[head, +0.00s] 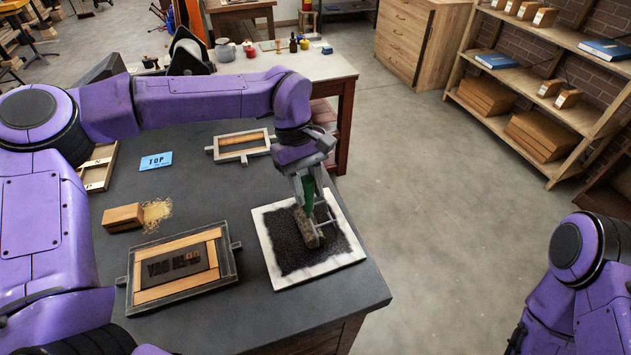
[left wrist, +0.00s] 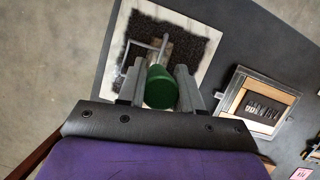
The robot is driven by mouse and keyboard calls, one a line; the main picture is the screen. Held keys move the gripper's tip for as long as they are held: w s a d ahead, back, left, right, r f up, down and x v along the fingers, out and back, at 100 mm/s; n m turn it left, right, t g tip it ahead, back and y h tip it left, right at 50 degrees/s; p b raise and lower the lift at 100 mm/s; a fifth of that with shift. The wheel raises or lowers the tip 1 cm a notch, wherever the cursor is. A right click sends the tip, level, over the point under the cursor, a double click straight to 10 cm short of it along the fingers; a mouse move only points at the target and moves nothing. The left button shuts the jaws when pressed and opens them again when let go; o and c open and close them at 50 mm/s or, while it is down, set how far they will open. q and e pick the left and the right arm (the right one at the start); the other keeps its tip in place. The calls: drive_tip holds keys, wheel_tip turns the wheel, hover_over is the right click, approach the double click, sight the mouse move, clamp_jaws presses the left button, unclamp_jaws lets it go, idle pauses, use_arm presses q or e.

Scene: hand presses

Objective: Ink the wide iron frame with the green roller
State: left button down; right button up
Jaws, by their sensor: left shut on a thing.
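My left gripper (head: 309,196) is shut on the green handle of the roller (head: 308,228). The roller's dark, ink-speckled drum lies low over the black ink patch on the white-edged slab (head: 262,231); it appears to touch the ink. In the left wrist view the green handle (left wrist: 161,88) sits between both fingers, with the slab (left wrist: 208,62) beyond. An iron frame (head: 234,246) with wooden strips around dark type (head: 180,268) lies left of the slab. It also shows in the left wrist view (left wrist: 238,75). My right gripper is out of sight.
A second iron frame (head: 209,151) with a wooden bar lies behind. A blue "TOP" card (head: 156,161), a wooden block brush (head: 123,217) and a wooden tray (head: 98,168) stand at left. Another table (head: 290,62) with jars is farther back. Open floor lies to the right.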

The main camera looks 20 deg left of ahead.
use_arm(q)
drive_tip(key=shift+s+a+p, duration=1.8)
drive_tip(key=shift+s+a, duration=0.4)
drive_tip(key=shift+a, duration=0.55)
drive_tip(key=w+d, duration=0.1)
drive_tip(key=d, duration=0.1)
drive_tip(key=w+d, duration=0.2)
drive_tip(key=shift+w+d+p, duration=0.2)
drive_tip(key=shift+p, duration=0.1)
drive_tip(key=shift+w+d, duration=0.85)
drive_tip(key=shift+d, duration=0.2)
drive_tip(key=shift+w+d+p, duration=0.65)
drive_tip(key=shift+w+d, duration=0.65)
drive_tip(key=shift+d, duration=0.25)
drive_tip(key=shift+s+a, duration=0.9)
drive_tip(key=shift+a, duration=0.2)
drive_tip(key=shift+s+a, duration=0.9)
drive_tip(key=shift+a, duration=0.2)
drive_tip(key=s+a, duration=0.4)
drive_tip(key=a, duration=0.1)
